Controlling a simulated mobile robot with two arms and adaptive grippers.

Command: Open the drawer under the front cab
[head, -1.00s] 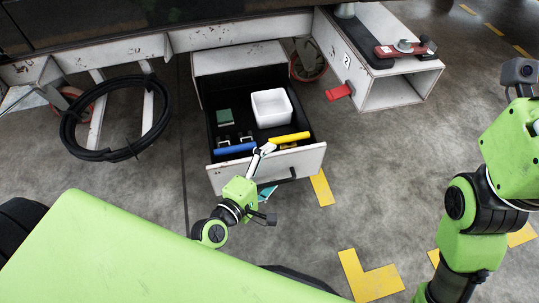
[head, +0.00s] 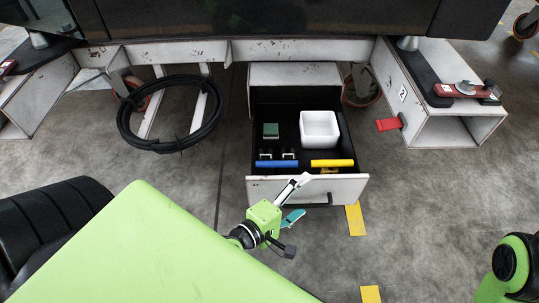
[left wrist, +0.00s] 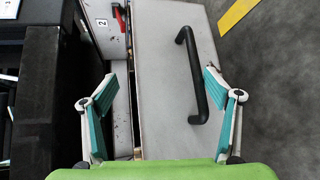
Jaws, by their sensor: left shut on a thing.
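The drawer (head: 350,150) under the front cab is pulled out, its black inside showing in the head view. Its pale front panel (head: 345,187) carries a black bar handle (head: 316,201); the handle also shows in the left wrist view (left wrist: 193,75). My left gripper (head: 296,200) is at the left part of the panel, one finger at its top edge and the other in front. In the left wrist view the gripper (left wrist: 158,88) straddles the panel and handle, with the handle close to the right finger. My right gripper is out of view.
The drawer holds a white bin (head: 319,130), a green block (head: 270,131), and blue (head: 277,163) and yellow (head: 332,162) bars. A coiled black hose (head: 128,130) hangs left. A red pedal (head: 388,124) juts out at right.

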